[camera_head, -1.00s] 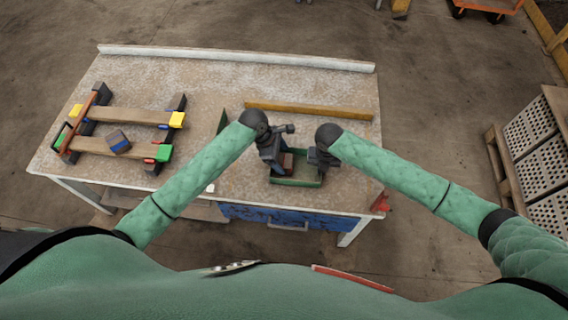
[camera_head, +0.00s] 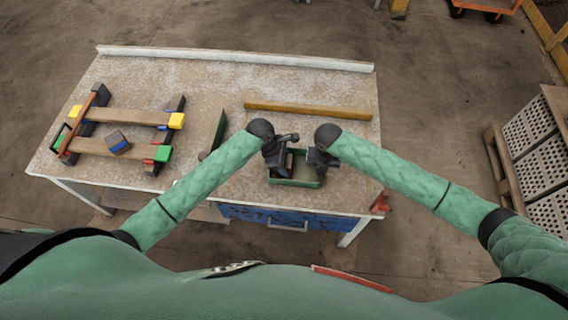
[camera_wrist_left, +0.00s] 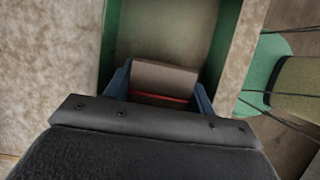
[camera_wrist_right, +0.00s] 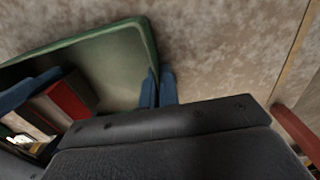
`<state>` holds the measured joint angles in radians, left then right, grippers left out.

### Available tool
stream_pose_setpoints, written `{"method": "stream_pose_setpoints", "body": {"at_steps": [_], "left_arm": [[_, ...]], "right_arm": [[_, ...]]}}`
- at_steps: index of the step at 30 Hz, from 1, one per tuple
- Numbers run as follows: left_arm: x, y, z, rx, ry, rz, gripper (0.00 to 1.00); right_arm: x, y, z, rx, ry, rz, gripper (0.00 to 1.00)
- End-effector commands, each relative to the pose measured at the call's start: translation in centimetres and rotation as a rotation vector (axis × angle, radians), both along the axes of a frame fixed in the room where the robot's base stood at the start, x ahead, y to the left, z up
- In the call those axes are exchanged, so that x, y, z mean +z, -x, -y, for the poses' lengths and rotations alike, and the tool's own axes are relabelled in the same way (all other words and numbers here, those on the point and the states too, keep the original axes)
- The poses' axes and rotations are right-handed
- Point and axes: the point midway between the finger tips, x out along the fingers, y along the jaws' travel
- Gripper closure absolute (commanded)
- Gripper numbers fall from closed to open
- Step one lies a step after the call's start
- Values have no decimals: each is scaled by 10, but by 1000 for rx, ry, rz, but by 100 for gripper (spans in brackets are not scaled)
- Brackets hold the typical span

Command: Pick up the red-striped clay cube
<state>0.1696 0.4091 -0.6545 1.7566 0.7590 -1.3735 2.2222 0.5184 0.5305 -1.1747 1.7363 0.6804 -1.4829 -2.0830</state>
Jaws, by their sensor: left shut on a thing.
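The red-striped clay cube (camera_wrist_left: 165,78) is greyish brown with a red band in the left wrist view. It is inside the green tray (camera_head: 296,183), between the blue fingers of my left gripper (camera_wrist_left: 160,88), which is shut on it. In the right wrist view the cube's red face (camera_wrist_right: 68,98) shows beside a blue finger. I cannot tell whether it touches the tray floor. My right gripper (camera_wrist_right: 158,88) is at the tray's right wall, its fingers close together around the rim. Whether they pinch it is unclear.
A yellow bar (camera_head: 308,110) lies behind the tray. A dark green panel (camera_head: 218,131) stands left of it. Further left is a frame of wooden planks and coloured blocks (camera_head: 124,116), with a striped cube (camera_head: 118,142) on a plank. A white rail (camera_head: 235,57) runs along the table's back edge.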

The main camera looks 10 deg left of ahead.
Motion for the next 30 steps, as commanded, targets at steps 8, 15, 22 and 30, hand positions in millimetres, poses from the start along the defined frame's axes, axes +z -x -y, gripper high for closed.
{"method": "stream_pose_setpoints", "body": {"at_steps": [8,15,22,30], "left_arm": [[23,0,1,0,2,2,68],[67,-1,1,0,3,2,68],[95,0,1,-1,2,1,68],[101,0,0,0,0,0,68]], "right_arm": [[0,0,0,0,0,0,100],[0,0,0,0,0,0,100],[0,0,0,0,0,0,100],[0,0,0,0,0,0,100]]}}
